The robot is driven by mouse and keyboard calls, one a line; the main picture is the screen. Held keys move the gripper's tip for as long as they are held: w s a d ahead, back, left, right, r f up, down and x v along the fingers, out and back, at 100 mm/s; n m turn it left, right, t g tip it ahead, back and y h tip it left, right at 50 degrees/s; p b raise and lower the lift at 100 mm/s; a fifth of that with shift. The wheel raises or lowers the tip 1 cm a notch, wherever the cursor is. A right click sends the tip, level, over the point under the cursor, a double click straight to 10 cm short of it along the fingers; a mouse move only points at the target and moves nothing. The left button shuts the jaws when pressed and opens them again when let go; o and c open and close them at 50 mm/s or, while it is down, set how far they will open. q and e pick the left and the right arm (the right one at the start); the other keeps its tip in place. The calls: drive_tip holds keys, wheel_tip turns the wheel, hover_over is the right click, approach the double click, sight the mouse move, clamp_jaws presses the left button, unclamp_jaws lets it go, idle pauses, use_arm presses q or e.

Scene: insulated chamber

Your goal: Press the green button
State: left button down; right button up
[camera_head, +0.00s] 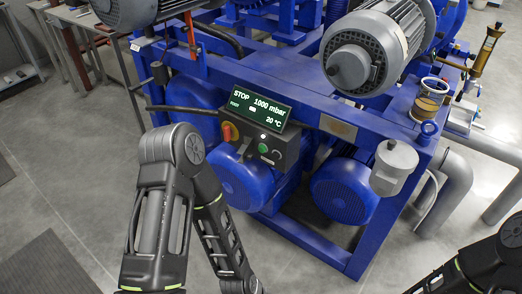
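A dark control box (288,150) is fixed to the front of the blue machine frame, near the middle of the view. The display above (257,106) reads STOP, 1000 mbar and 20 °C. My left arm bends in front and to the left of the box, its forearm running down out of the frame. Neither gripper is in view.
The blue machine frame (330,245) holds large motors (375,50) and pipes, some jutting forward. A grey cylindrical vessel (394,165) is at its right front. A metal table (80,35) stands at the back left. The floor (60,180) at the left is mostly clear.

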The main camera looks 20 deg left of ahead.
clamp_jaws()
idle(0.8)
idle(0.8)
